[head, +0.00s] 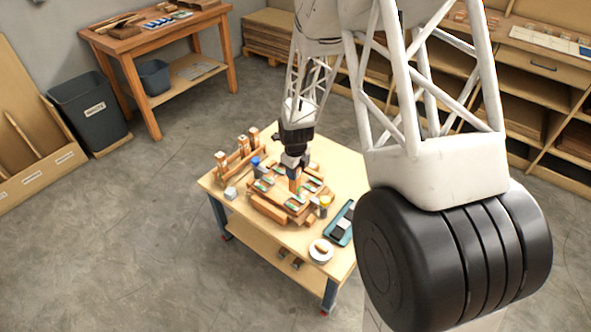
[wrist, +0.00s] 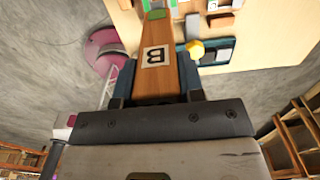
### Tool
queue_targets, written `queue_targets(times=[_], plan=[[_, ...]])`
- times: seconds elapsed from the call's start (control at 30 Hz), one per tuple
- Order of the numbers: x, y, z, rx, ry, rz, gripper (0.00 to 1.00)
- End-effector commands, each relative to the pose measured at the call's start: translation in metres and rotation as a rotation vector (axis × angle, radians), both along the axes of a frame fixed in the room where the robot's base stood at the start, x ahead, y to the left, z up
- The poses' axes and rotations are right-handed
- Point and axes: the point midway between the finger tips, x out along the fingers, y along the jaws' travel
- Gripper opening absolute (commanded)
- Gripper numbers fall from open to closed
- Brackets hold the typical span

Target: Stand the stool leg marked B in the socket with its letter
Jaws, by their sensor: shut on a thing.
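My gripper (head: 295,165) is over the work table in the head view. In the wrist view my gripper (wrist: 157,85) has its two fingers on either side of the wooden leg (wrist: 157,78), which carries a pale label with the letter B. The leg also shows below my gripper in the head view (head: 295,182), roughly upright. It is over or at the wooden seat frame (head: 268,208), which bears small green-and-pale patches. I cannot tell whether the leg's lower end is inside a socket. The socket letters are too small to read. A green patch (wrist: 157,14) shows at the leg's far end.
A wooden rack (head: 240,157) with several upright pieces stands behind the frame. A yellow-topped container (head: 324,201), a white plate (head: 320,256) and a teal tray (head: 337,237) stand at the right and front.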

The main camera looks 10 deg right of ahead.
Motion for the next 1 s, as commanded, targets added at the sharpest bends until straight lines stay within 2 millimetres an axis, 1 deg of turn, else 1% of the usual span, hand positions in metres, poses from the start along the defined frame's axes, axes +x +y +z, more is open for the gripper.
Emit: queue_targets(times=[0.27, 0.7, 1.0], plan=[[0.000, 0.000, -0.013, 0.000, 0.001, 0.000, 0.08], [0.000, 0.000, -0.040, 0.000, 0.001, 0.000, 0.08], [0.000, 0.000, -0.051, 0.000, 0.000, 0.000, 0.08]])
